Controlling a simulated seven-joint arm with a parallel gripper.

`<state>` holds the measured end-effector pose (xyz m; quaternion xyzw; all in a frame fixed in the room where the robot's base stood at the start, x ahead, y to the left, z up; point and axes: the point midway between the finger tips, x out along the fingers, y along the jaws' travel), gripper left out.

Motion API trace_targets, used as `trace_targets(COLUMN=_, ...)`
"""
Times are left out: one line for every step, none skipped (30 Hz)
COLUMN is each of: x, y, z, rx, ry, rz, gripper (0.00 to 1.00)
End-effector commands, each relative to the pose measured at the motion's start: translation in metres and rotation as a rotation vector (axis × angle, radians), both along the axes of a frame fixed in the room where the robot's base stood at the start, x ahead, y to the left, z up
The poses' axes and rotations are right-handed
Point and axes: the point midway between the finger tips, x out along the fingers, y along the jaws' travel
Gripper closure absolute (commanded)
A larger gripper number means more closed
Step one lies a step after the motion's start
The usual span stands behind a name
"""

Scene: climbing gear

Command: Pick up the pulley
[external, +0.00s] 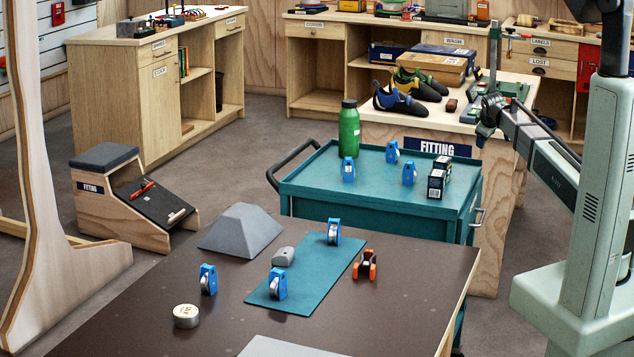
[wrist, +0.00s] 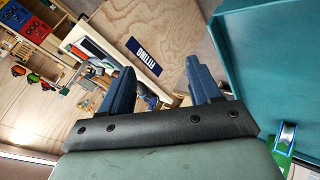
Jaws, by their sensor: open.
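Several blue pulleys with metal wheels are in the external view. One stands on the dark table at the left (external: 208,279); two stand on the teal mat, a near one (external: 277,284) and a far one (external: 333,231). Three more stand on the teal cart top: left (external: 348,169), back (external: 392,151) and right (external: 409,173). My gripper (external: 484,122) is raised beyond the cart's right side, apart from all of them. In the wrist view its two blue fingers (wrist: 160,78) are spread with nothing between them. One pulley (wrist: 288,135) shows at that view's right edge.
On the cart (external: 310,195) stand a green bottle (external: 349,130) and small dark boxes (external: 437,180). The table (external: 420,290) also holds a grey pyramid block (external: 241,230), a grey lump (external: 284,256), an orange-black device (external: 366,265) and a round tin (external: 186,316). Shoes (external: 400,103) lie on the fitting bench.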

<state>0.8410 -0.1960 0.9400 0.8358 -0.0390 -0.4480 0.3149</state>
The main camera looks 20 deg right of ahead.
Motion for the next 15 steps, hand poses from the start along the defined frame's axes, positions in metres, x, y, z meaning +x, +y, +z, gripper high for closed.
trace_targets(x=0.020, y=0.022, z=0.029, rx=-0.047, ry=-0.053, rz=0.073, gripper=0.37)
trace_targets(x=0.029, y=0.034, z=0.046, rx=-0.077, ry=-0.084, rz=0.114, gripper=0.37)
trace_targets(x=0.040, y=0.050, z=0.068, rx=-0.118, ry=-0.125, rz=0.170, gripper=0.37)
trace_targets(x=0.048, y=0.063, z=0.086, rx=-0.149, ry=-0.158, rz=0.210, gripper=0.37)
trace_targets(x=0.055, y=0.076, z=0.102, rx=-0.181, ry=-0.189, rz=0.248, gripper=0.37)
trace_targets(x=0.063, y=0.093, z=0.125, rx=-0.223, ry=-0.230, rz=0.297, gripper=0.37)
trace_targets(x=0.068, y=0.105, z=0.140, rx=-0.253, ry=-0.259, rz=0.330, gripper=0.37)
trace_targets(x=0.073, y=0.118, z=0.156, rx=-0.283, ry=-0.289, rz=0.362, gripper=0.37)
trace_targets(x=0.078, y=0.134, z=0.176, rx=-0.321, ry=-0.326, rz=0.402, gripper=0.37)
trace_targets(x=0.081, y=0.147, z=0.190, rx=-0.347, ry=-0.352, rz=0.431, gripper=0.37)
trace_targets(x=0.083, y=0.159, z=0.204, rx=-0.371, ry=-0.377, rz=0.458, gripper=0.37)
trace_targets(x=0.085, y=0.176, z=0.218, rx=-0.399, ry=-0.406, rz=0.492, gripper=0.37)
trace_targets(x=0.086, y=0.188, z=0.228, rx=-0.416, ry=-0.427, rz=0.516, gripper=0.37)
trace_targets(x=0.087, y=0.200, z=0.235, rx=-0.426, ry=-0.440, rz=0.537, gripper=0.37)
trace_targets(x=0.087, y=0.217, z=0.241, rx=-0.434, ry=-0.456, rz=0.566, gripper=0.37)
